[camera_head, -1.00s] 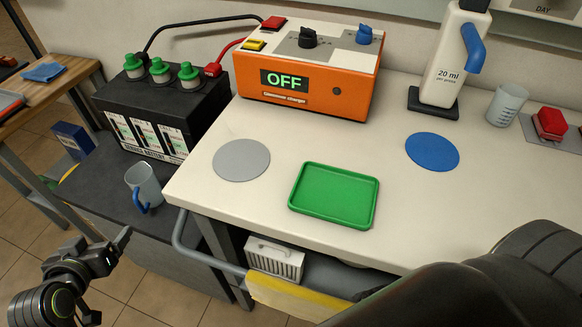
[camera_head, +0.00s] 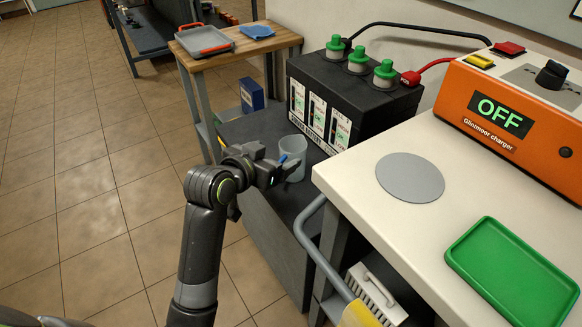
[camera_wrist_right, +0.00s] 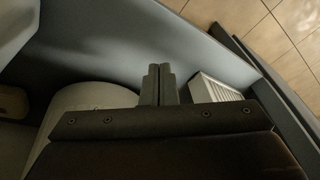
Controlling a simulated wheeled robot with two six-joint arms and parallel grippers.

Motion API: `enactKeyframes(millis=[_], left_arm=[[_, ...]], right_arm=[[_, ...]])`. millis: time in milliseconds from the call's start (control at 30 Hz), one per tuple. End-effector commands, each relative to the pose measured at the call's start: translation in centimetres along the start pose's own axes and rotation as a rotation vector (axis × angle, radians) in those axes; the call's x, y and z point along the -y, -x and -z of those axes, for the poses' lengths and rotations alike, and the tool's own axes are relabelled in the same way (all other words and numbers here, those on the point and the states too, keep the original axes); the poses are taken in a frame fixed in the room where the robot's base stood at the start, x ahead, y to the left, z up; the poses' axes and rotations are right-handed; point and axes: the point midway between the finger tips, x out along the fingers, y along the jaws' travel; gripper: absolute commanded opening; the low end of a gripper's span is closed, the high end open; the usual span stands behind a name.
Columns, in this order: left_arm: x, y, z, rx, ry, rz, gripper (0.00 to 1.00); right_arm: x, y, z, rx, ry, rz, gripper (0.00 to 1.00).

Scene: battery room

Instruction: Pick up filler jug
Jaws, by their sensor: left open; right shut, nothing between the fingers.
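The filler jug (camera_head: 293,146) is a pale translucent cup with a blue handle. It stands on the dark low bench in front of the battery. My left gripper (camera_head: 281,167) is open at the jug's left side, close to the blue handle. It partly hides the handle and the jug's lower left. I cannot tell whether the fingers touch or straddle the handle. My right gripper (camera_wrist_right: 159,84) shows in the right wrist view, shut and empty.
The black battery (camera_head: 345,101) with green caps stands right behind the jug. The white worktop (camera_head: 372,212) edge and a grey rail (camera_head: 312,243) lie to the right. The worktop holds a grey disc (camera_head: 410,177), green tray (camera_head: 452,259) and orange charger (camera_head: 540,150). Floor at left is clear.

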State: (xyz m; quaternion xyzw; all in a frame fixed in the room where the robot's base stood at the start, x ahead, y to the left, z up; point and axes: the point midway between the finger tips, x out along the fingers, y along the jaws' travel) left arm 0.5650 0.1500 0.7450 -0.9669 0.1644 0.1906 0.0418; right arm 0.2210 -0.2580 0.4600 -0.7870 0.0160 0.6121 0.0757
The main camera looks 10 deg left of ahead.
Motion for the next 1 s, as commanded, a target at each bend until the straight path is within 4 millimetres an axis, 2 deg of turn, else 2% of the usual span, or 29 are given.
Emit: enactKeyframes(millis=[267, 433, 600, 900, 1000], left_arm=[[-0.1, -2.0, -0.2, 0.000, 0.000, 0.001, 0.85], [-0.7, -4.6, -0.5, 0.000, 0.000, -0.002, 0.85], [-0.6, -6.2, -0.4, 0.000, -0.001, 0.001, 0.85], [-0.6, -6.5, -0.3, 0.000, 0.000, 0.002, 0.85], [-0.6, -6.5, -0.3, 0.001, 0.000, 0.001, 0.72]], right_arm=[[0.2, 0.3, 0.3, -0.024, 0.002, 0.012, 0.00], [0.8, 1.2, 0.8, -0.068, 0.008, 0.036, 0.00], [1.1, 1.8, 1.1, -0.090, 0.011, 0.050, 0.00], [1.2, 2.1, 1.2, -0.095, 0.012, 0.053, 0.00], [1.2, 2.1, 1.2, -0.095, 0.012, 0.053, 0.00]])
